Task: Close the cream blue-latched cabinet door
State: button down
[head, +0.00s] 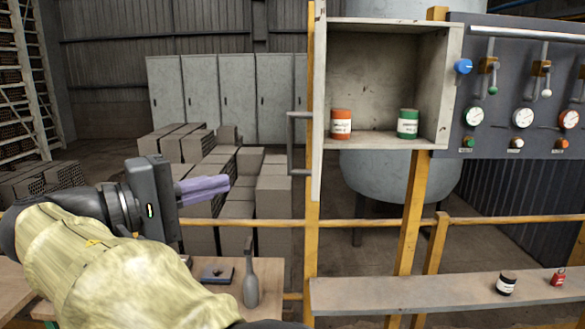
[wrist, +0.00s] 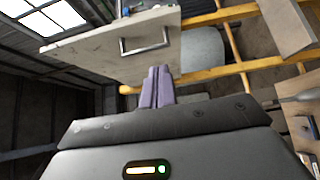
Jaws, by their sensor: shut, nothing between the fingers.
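The cream cabinet (head: 385,85) is open-fronted on the yellow frame. Its door (head: 319,95) is swung wide open and appears nearly edge-on at the cabinet's left. A grey bar handle (head: 292,143) sticks out from the door's left face. The blue latch (head: 463,66) is on the cabinet's right side. My gripper (head: 228,183) is shut and empty, left of the door and a little below its handle, apart from it. In the wrist view the lavender fingertips (wrist: 158,70) point toward the door (wrist: 90,48), just below its handle (wrist: 145,46) in the picture.
Inside the cabinet stand an orange can (head: 340,123) and a green can (head: 408,123). A gauge panel (head: 530,90) is at the right. A yellow rail (head: 370,222) runs below the cabinet. A shelf (head: 400,294) holds a dark jar (head: 506,283) and a red item (head: 558,277).

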jog(key=shift+d, duration=0.1)
jog(key=p, duration=0.4)
send_near(293, 173)
jog(key=w+d+r, duration=0.2)
jog(key=w+d, duration=0.1)
jog(key=d, duration=0.1)
jog(key=d+p, duration=0.1)
jog(key=d, duration=0.1)
jog(key=d+p, duration=0.1)
jog(key=shift+s+d+f, duration=0.3)
jog(key=shift+d, duration=0.1)
